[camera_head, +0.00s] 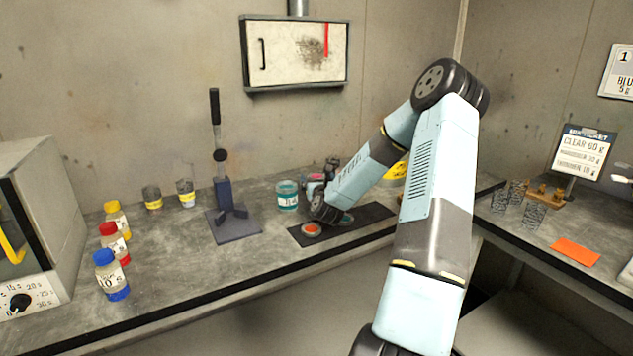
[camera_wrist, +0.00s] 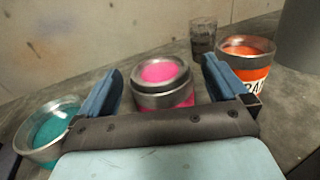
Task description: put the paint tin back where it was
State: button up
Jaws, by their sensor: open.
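Several paint tins show, and I cannot tell which one the task means. In the wrist view my gripper (camera_wrist: 161,70) is open, with a pink-filled tin (camera_wrist: 165,80) between and just beyond its two blue fingers; I see no grip on it. A teal-filled tin (camera_wrist: 48,130) is left of the fingers and an orange-filled tin (camera_wrist: 246,62) is to their right. In the head view a teal tin (camera_head: 287,197) stands left of my wrist, and a tin with an orange-red top (camera_head: 311,230) stands on the dark mat (camera_head: 374,216). My fingers are mostly hidden there.
A dark press on a base plate (camera_head: 234,224) stands left of the tins. Blue (camera_head: 111,276), red (camera_head: 113,240) and yellow (camera_head: 117,218) capped bottles stand further left, beside a grey oven (camera_head: 45,210). A small dark cup (camera_wrist: 203,36) stands behind the pink tin.

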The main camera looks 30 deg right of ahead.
jog(key=v, duration=1.1)
jog(key=shift+s+a, duration=0.15)
jog(key=shift+s, duration=0.2)
jog(key=s+a+r+n+g+y, duration=0.2)
jog(key=a+r+n+g+y, duration=0.15)
jog(key=a+n, duration=0.55)
jog(key=s+a+r+n+g+y, duration=0.25)
jog(key=a+r+n, duration=0.2)
jog(key=n, duration=0.95)
jog(key=s+a+r+n+g, duration=0.1)
jog(key=s+r+n, duration=0.3)
jog(key=s, duration=0.6)
jog(key=s+a+r+n+g, duration=0.2)
jog(key=s+a+r+n, duration=0.1)
jog(key=s+n, duration=0.4)
jog(key=s+a+r+n+g, duration=0.2)
jog(key=s+r+n, duration=0.3)
jog(key=s, duration=0.7)
jog(key=shift+s+a+r+n, duration=0.3)
jog(key=shift+s+n, duration=0.1)
jog(key=shift+n, duration=0.1)
